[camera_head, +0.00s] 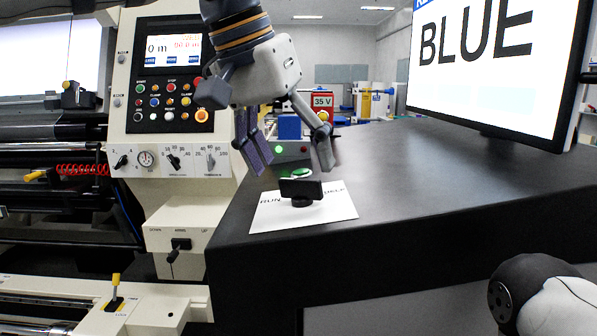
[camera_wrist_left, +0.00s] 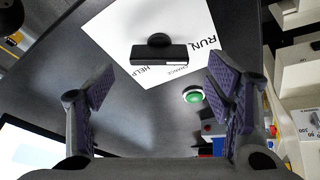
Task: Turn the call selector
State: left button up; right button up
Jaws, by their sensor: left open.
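The call selector (camera_head: 301,189) is a black bar-shaped handle on a round black hub. It stands on a white card (camera_head: 335,208) lettered RUN and HELP on the dark desk. The left wrist view also shows the selector (camera_wrist_left: 158,54), with a pale mark near the right end of its bar and a partly hidden CHANGE label. My left gripper (camera_head: 288,155) is open and empty, above and behind the selector in the head view. In the left wrist view its fingers (camera_wrist_left: 148,88) are apart and do not touch the selector. My right gripper is out of view.
A green button (camera_wrist_left: 193,95) is close to the card. A monitor (camera_head: 490,55) reading BLUE stands on the desk (camera_head: 430,170) at right. A machine control panel (camera_head: 170,75) stands at left. The desk right of the card is clear.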

aim_at(300, 189)
pick_arm(q)
jog(key=shift+x, duration=1.5)
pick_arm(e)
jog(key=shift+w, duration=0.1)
pick_arm(q)
jog(key=shift+c, duration=0.5)
jog(key=c, duration=1.1)
jog(key=shift+o, duration=0.2)
